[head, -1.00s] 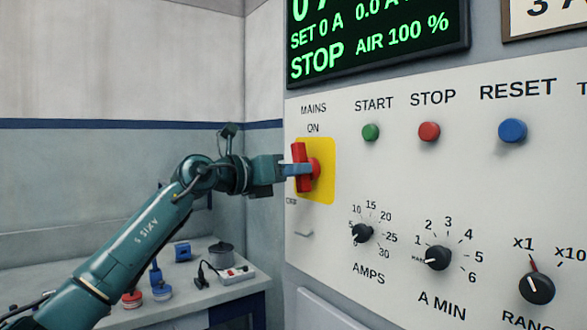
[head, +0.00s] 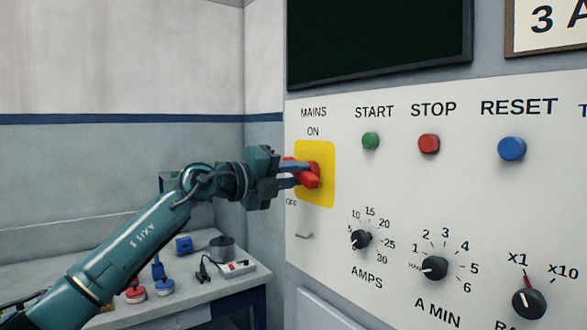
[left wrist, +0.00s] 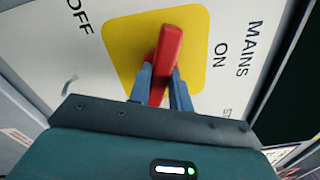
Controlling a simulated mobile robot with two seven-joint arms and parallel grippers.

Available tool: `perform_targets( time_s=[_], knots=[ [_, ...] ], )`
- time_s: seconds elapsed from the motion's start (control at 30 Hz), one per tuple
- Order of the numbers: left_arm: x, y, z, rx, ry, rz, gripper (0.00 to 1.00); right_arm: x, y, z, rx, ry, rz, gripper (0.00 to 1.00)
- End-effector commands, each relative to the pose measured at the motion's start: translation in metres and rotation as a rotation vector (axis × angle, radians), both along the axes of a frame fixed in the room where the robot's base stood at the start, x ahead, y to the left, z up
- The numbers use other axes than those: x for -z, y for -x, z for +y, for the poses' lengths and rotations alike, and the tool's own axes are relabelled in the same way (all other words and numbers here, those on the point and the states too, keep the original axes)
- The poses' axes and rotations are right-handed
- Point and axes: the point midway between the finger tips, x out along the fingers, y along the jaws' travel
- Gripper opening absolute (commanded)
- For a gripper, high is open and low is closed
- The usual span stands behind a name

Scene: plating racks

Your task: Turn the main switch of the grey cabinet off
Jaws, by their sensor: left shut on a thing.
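The main switch (head: 310,174) is a red handle on a yellow plate (head: 325,152), under the word MAINS on the front of the grey cabinet (head: 440,190). ON is printed above it and OFF to its lower left. The handle now lies tilted toward horizontal. My left gripper (head: 296,175) is shut on the red handle, one finger on each side. In the left wrist view the red handle (left wrist: 166,65) stands between the two blue fingers (left wrist: 160,88). The display (head: 375,38) above is dark. My right gripper does not show.
START (head: 370,141), STOP (head: 429,144) and RESET (head: 512,149) buttons stand to the right of the switch. Black knobs, such as the AMPS knob (head: 361,239), sit below. A bench (head: 195,305) with small items stands at lower left.

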Motion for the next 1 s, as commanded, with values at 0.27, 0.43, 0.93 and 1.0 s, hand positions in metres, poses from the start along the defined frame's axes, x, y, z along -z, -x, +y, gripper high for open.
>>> perform_targets(
  time_s=[0.27, 0.43, 0.93, 1.0],
  knots=[
    [-0.0016, 0.0001, -0.0003, 0.001, 0.128, 0.178, 0.00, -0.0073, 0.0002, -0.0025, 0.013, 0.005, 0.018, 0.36],
    [-0.0010, 0.0000, -0.0001, 0.000, 0.182, 0.254, 0.00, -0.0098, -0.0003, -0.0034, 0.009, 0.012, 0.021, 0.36],
    [0.0002, 0.0001, -0.0003, 0.000, 0.239, 0.328, 0.00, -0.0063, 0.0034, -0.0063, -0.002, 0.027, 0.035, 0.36],
    [0.0002, 0.0001, -0.0003, 0.001, 0.238, 0.329, 0.00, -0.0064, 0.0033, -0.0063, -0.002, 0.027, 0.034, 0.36]
  ],
)
